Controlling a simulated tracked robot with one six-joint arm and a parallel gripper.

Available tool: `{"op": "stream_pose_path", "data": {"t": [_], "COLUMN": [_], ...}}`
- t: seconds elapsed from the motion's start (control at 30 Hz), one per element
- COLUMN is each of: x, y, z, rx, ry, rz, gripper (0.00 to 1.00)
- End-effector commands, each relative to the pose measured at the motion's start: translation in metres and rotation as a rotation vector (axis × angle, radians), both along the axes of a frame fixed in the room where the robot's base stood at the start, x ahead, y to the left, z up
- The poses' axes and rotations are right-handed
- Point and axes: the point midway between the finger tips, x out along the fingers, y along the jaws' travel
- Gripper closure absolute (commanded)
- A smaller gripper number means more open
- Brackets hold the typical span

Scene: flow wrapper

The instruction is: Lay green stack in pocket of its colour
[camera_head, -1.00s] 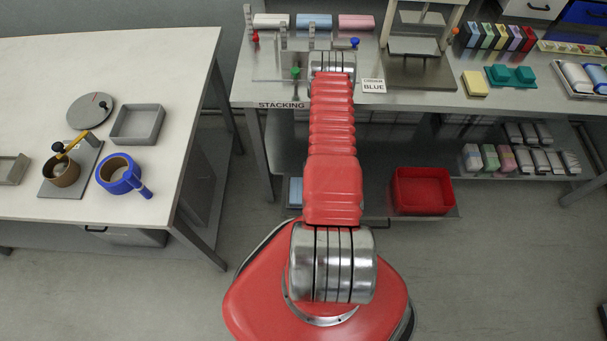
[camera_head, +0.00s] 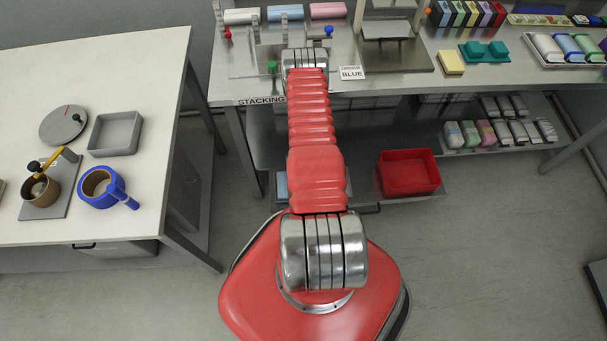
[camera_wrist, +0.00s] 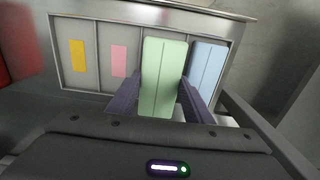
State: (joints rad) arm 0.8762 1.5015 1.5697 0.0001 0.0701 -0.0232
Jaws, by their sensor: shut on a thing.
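In the wrist view my gripper (camera_wrist: 163,92) is shut on the green stack (camera_wrist: 164,70), a pale green block with a seam along it, with one dark finger on each side. The stack overlaps the third pocket of a grey metal pocketed tray (camera_wrist: 98,62) and covers whatever label is there. I cannot tell whether it touches the pocket floor. To its left are pockets with a pink label (camera_wrist: 119,61) and a yellow label (camera_wrist: 78,56), both empty. To its right a light blue stack (camera_wrist: 207,70) sits in the last pocket. In the head view my arm hides the gripper.
The steel bench carries grey, blue and pink film rolls (camera_head: 328,11), a press-like frame (camera_head: 395,45), a yellow block (camera_head: 451,63) and a teal holder (camera_head: 484,52). A red bin (camera_head: 408,174) is on the shelf below. A white table (camera_head: 100,190) stands at left.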

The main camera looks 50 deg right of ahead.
Motion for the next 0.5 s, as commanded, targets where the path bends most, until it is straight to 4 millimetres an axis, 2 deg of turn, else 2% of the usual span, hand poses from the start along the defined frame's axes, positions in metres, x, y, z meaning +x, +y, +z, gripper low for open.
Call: {"op": "stream_pose_path", "data": {"t": [0.5], "x": [0.000], "y": [0.001], "z": [-0.036], "rx": [0.001], "ry": [0.001], "rz": [0.001], "gripper": [0.75]}}
